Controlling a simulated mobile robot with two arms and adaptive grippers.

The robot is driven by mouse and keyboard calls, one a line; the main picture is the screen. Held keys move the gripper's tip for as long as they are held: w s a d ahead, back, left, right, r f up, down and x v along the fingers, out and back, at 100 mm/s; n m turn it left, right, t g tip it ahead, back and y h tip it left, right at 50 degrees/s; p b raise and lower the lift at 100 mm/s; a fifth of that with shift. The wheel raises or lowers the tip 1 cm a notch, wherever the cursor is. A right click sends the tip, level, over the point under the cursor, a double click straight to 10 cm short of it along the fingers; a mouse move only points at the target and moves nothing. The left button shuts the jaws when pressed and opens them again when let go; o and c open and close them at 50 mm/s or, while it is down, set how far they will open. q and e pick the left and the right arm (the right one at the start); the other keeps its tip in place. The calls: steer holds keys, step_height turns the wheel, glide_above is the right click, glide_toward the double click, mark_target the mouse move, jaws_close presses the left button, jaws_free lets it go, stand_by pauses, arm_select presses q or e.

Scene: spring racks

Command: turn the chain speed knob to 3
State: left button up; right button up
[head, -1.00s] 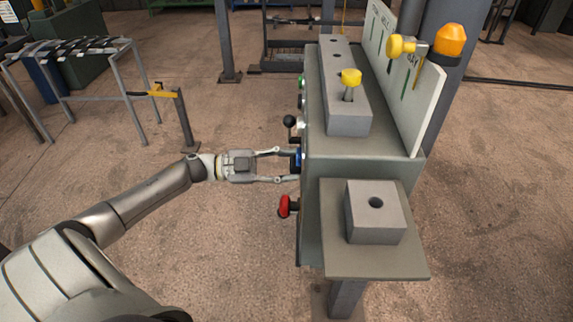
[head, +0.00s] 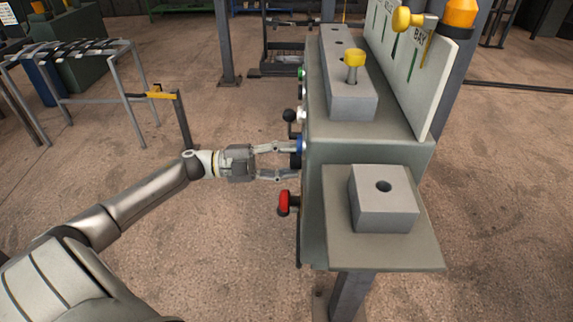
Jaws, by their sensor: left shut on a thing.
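A dark knob with a blue part (head: 300,146) sits on the left-facing side of the grey-green machine cabinet (head: 365,152). My left gripper (head: 296,161) reaches it from the left, with its fingers closed around the knob, which they partly hide. The knob faces away from me, so its pointer, its setting and any scale or label cannot be read. My right gripper is not in view.
A red knob (head: 284,202) sticks out below the gripper and a black ball-ended lever (head: 289,116) just above it. White and green buttons (head: 301,74) lie farther up the same side. A grey block (head: 384,198) with a hole stands on the front shelf.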

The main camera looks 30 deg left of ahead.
arm_select(q)
steer(key=shift+f+m, duration=0.1)
steer(key=shift+m, duration=0.3)
steer(key=o, duration=1)
steer(key=v, duration=1.2)
steer(key=shift+f, duration=0.1)
